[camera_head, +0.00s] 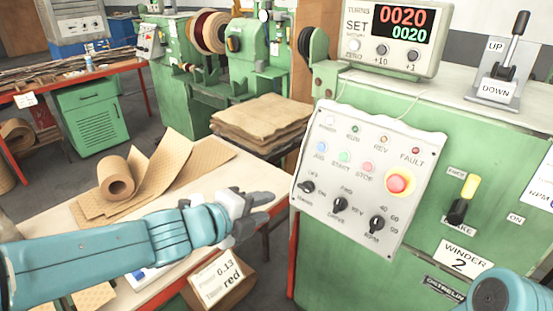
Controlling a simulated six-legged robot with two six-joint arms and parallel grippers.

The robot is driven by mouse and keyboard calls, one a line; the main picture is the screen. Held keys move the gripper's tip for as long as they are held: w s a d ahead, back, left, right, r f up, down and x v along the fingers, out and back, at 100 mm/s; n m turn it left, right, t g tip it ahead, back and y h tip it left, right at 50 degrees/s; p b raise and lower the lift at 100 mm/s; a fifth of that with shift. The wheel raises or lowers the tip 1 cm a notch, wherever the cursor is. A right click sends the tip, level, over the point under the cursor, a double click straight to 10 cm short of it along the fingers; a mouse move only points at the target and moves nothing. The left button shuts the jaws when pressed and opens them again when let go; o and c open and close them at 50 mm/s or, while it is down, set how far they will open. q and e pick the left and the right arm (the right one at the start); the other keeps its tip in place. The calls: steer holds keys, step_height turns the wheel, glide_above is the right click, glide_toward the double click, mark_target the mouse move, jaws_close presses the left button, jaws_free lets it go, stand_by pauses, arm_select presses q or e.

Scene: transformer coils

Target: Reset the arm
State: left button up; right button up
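My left arm (110,245) is teal and reaches in from the left, over the table with brown paper. Its gripper (262,205) is grey and white and points right, a little left of the green winder's control panel (365,175). The gripper appears to touch nothing. Its fingers are small and partly overlap, so their opening is unclear. A teal part of my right arm (500,292) shows at the bottom right corner, in front of the winder. The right gripper is out of the frame.
The green winder (400,110) fills the right side, with a red stop button (398,183), a counter display (392,28) reading 0020 twice and an UP/DOWN lever (505,60). A paper roll (116,178) lies on the table (65,222). Stacked brown sheets (262,120) stand behind.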

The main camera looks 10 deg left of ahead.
arm_select(q)
steer(key=s+a+f+n+g+y+p, duration=0.1)
steer(key=s+f+n+g+p, duration=0.2)
steer(key=f, duration=0.9)
steer(key=s+a+f+n+g+y+p, duration=0.1)
steer(key=s+a+f+n+g+p, duration=0.2)
steer(key=f, duration=0.8)
steer(key=s+f+n+g+y, duration=0.1)
steer(key=s+f+n+g, duration=0.1)
steer(key=s+f+n, duration=0.4)
steer(key=s+f+n+g, duration=0.2)
steer(key=s+f+n, duration=0.5)
steer(key=s+n, duration=0.5)
steer(key=n, duration=0.3)
steer(key=shift+s+g+y, duration=0.2)
steer(key=shift+g+y, duration=0.2)
steer(key=shift+d, duration=0.1)
